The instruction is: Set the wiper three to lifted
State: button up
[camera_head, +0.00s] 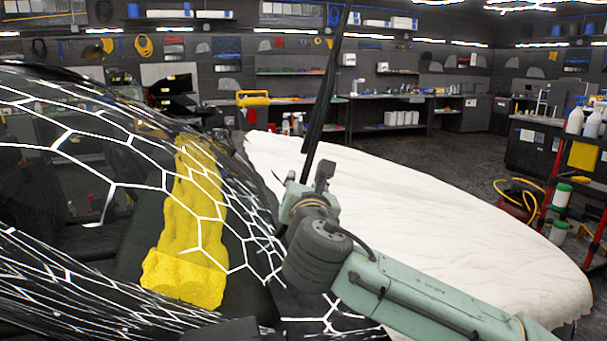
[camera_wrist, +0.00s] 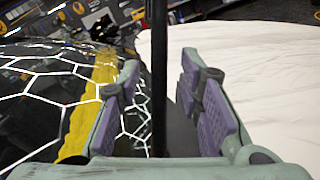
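A black wiper (camera_head: 325,90) stands raised and slightly tilted away from the windshield (camera_head: 110,185), rising past the top edge of the head view. Its lower end is hidden by my gripper (camera_head: 308,190). In the wrist view, the wiper (camera_wrist: 158,125) runs as a thin dark bar between the two purple-padded fingers of my gripper (camera_wrist: 160,72). The fingers are apart, with a visible gap on each side of the bar. I cannot tell which numbered wiper this is.
A white cover (camera_head: 430,205) spreads over the hood to the right. A red rack with bottles (camera_head: 590,122) stands at the far right. Workbenches (camera_head: 400,97) line the back wall.

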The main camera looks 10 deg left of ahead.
jog(key=shift+x, duration=0.9)
jog(key=shift+c, duration=0.3)
grip_shut()
